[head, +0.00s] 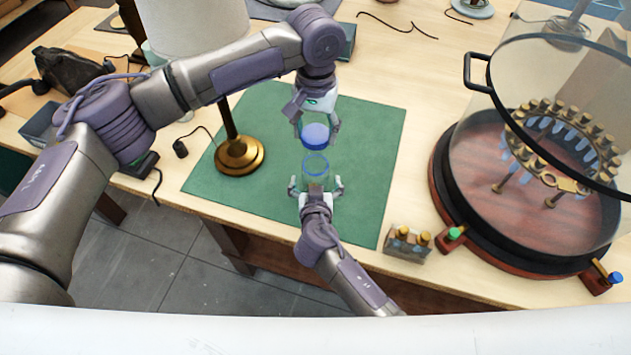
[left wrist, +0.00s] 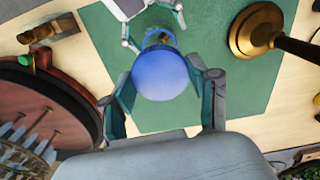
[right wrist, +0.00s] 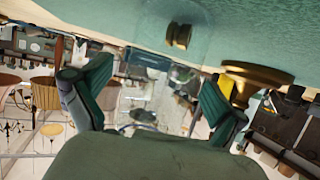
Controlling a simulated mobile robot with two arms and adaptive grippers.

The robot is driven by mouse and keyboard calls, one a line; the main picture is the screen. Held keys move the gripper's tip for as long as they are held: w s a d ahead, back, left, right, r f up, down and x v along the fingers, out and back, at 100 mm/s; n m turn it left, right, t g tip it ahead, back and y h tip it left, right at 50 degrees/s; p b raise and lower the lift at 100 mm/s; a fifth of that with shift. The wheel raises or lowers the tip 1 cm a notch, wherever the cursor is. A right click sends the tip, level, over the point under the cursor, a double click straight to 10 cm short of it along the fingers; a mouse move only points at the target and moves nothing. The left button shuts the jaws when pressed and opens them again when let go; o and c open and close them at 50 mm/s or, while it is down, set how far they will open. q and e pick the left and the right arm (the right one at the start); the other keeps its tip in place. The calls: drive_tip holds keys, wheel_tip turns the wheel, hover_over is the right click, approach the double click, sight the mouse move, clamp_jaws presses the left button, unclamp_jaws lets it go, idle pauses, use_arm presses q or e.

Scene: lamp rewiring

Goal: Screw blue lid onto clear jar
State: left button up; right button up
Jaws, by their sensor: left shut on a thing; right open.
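The blue lid (head: 315,135) is a round cap held by my left gripper (head: 318,128), which points down over the mat. It also shows between the fingers in the left wrist view (left wrist: 160,75). The clear jar (head: 316,172) sits on the green mat below the lid and slightly nearer me. The lid looks apart from its rim. My right gripper (head: 316,188) is open, with one finger on each side of the jar. In the right wrist view the see-through jar (right wrist: 165,38) shows a brass piece inside; finger contact cannot be told.
A brass-based lamp (head: 239,154) with a pale shade stands left of the jar on the mat (head: 375,130). A glass-covered round wooden stand (head: 480,200) fills the right. A small block with brass pieces (head: 407,243) sits near the front edge. The mat right of the jar is clear.

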drive_tip(key=shift+w+f, duration=0.2)
drive_tip(key=shift+w, duration=0.3)
drive_tip(key=c, duration=1.8)
use_arm(q)
drive_tip(key=shift+f, duration=2.45)
